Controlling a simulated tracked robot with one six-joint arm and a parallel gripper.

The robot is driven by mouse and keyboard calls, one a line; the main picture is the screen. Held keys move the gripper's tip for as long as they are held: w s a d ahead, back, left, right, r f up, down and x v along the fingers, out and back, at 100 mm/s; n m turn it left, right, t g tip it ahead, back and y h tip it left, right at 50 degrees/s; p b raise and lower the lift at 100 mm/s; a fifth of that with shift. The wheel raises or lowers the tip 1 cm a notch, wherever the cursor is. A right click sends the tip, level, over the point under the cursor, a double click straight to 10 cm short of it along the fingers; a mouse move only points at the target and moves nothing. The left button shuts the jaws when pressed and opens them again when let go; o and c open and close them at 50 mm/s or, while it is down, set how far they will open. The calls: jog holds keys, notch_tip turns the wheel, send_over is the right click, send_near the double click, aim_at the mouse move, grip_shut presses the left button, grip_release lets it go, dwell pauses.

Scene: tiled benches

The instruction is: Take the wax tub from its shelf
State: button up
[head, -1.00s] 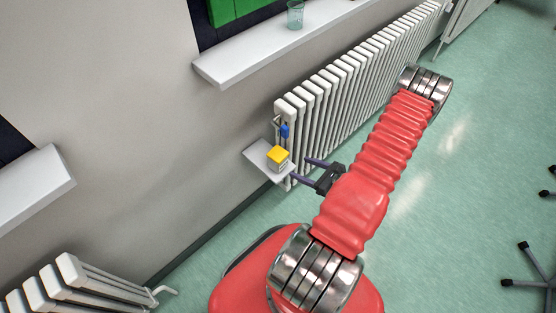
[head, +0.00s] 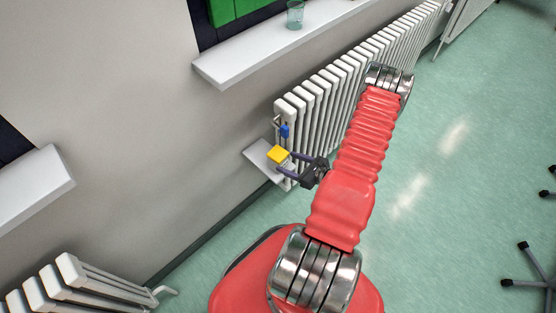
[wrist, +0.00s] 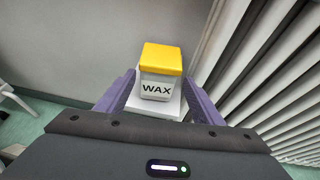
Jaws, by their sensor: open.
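The wax tub (head: 278,156) is a small pale box with a yellow lid, standing upright on a small white wall shelf (head: 257,153). In the wrist view the tub (wrist: 156,86) shows its WAX label facing me, on the shelf (wrist: 182,108). My gripper (head: 284,160) is open, with its fingers reaching toward the shelf around the tub in the head view. In the wrist view my gripper (wrist: 160,88) has one purple finger on each side of the tub's lower part. I cannot tell whether either finger touches it.
A window sill (head: 270,47) with a glass (head: 295,14) is above.

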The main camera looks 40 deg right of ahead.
aim_at(278, 158)
jog(key=shift+x, duration=0.75)
jog(key=shift+w, duration=0.1)
jog(key=shift+x, duration=2.55)
jog(key=shift+a, duration=0.15)
jog(key=c, duration=0.9)
